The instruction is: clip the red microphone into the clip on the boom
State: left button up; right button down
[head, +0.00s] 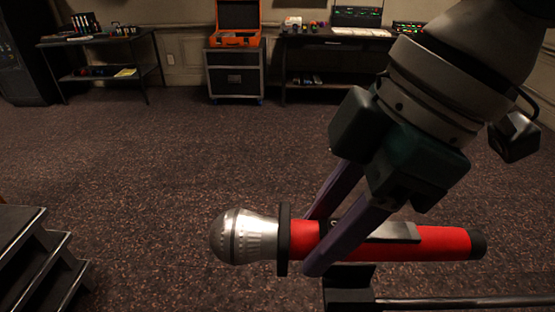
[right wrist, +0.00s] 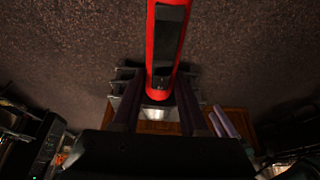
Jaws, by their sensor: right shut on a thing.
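The red microphone (head: 305,240) lies level across the lower right of the head view, its silver head to the left and its black tail end to the right. A black ring sits behind the silver head. My right gripper (head: 314,246) is shut on the red body just behind the ring. The right wrist view also shows the microphone's red body (right wrist: 152,45) running up from between the fingers. The black clip (head: 348,292) shows directly below the microphone at the end of the boom (head: 460,302). I cannot tell if they touch. My left gripper is not in view.
Dark steps or shelves (head: 35,262) stand at the lower left. Against the far wall are a side table (head: 100,40), a case on wheels (head: 235,75) with an open orange box (head: 236,38), and a desk with gear (head: 335,40). The carpet (head: 150,150) between is clear.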

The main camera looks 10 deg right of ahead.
notch_tip(320, 180, down, 7)
jog(key=b, duration=0.6)
jog(key=shift+r, duration=0.2)
jog(key=shift+r, duration=0.1)
jog(key=shift+p, duration=0.6)
dwell(0.3)
